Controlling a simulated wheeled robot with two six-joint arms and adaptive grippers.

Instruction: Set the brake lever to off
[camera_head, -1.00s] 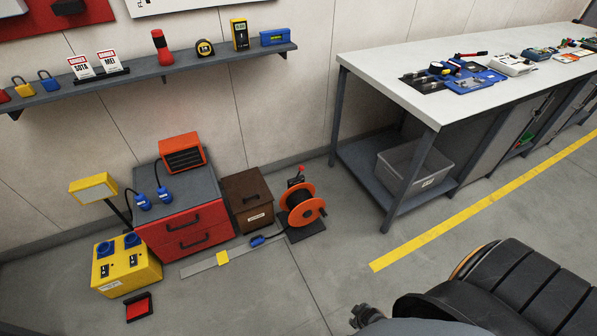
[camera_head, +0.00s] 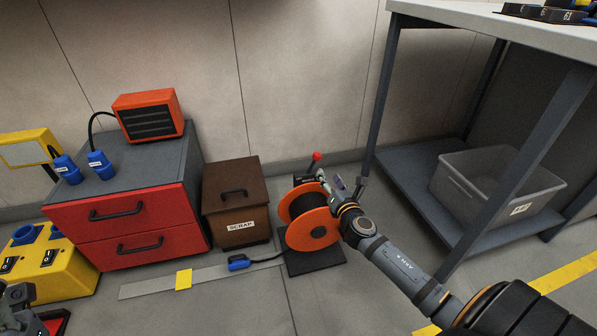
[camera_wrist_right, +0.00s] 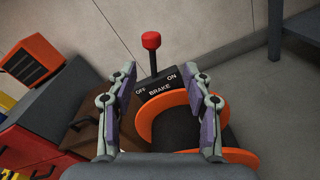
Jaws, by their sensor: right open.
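The brake lever (camera_wrist_right: 153,62) is a thin dark rod with a red knob, which shows in the head view too (camera_head: 317,157). It rises from a black plate (camera_wrist_right: 158,90) marked OFF on the left, ON on the right and BRAKE below, on the orange cable reel (camera_head: 311,223). The rod stands nearly upright in the wrist view; I cannot tell its exact setting. My right gripper (camera_head: 339,181) is open and empty at the reel. In the wrist view its fingers (camera_wrist_right: 162,74) frame the plate, with the knob beyond their tips. My left gripper (camera_head: 17,298) shows only partly at the lower left edge.
A brown scrap box (camera_head: 230,215) stands left of the reel, beside a red drawer cabinet (camera_head: 133,225) with an orange heater (camera_head: 149,115). A workbench leg (camera_head: 380,95) and grey bin (camera_head: 500,190) are close on the right. A blue plug (camera_head: 239,263) lies on the floor.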

